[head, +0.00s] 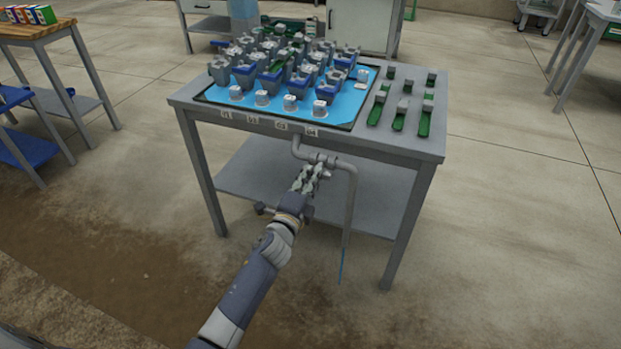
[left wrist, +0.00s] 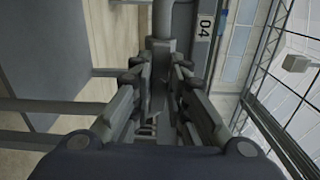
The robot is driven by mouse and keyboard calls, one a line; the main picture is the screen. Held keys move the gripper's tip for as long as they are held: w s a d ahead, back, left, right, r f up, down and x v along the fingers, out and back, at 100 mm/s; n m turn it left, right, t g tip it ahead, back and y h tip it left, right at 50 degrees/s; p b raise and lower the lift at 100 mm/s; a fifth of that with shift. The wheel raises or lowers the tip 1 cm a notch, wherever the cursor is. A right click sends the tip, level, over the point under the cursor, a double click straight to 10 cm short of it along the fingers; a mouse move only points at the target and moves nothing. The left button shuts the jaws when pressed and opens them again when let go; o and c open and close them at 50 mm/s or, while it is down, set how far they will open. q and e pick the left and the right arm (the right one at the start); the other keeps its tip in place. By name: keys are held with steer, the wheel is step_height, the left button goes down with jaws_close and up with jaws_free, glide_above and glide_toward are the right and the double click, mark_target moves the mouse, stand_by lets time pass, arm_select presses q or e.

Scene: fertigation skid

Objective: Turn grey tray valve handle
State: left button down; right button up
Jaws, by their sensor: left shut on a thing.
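A grey drain pipe (head: 350,195) comes out from under the front of the tray table, runs right through a valve and bends down. My left gripper (head: 317,168) reaches up to the valve and is shut on its grey handle. The fingers hide most of the handle in the head view. In the left wrist view, the two fingers (left wrist: 158,75) close in on the handle from both sides, with the grey pipe (left wrist: 164,20) just beyond. How far the handle is turned cannot be told. A thin blue stream (head: 341,266) hangs below the pipe's lower end. My right gripper is not in view.
The grey table (head: 430,140) carries a blue tray (head: 342,113) with several pots and white-topped blocks, and green strips (head: 425,120) at right. A lower shelf (head: 240,175) sits behind the pipe. A wooden bench (head: 40,29) stands at far left. Floor in front is clear.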

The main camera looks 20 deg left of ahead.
arm_select(q)
steer(key=c, duration=1.6)
jaws_free()
steer(key=shift+o, duration=0.2)
steer(key=shift+s, duration=0.1)
steer(key=s, duration=1.2)
steer(key=shift+a, duration=0.2)
steer(key=shift+w, duration=0.1)
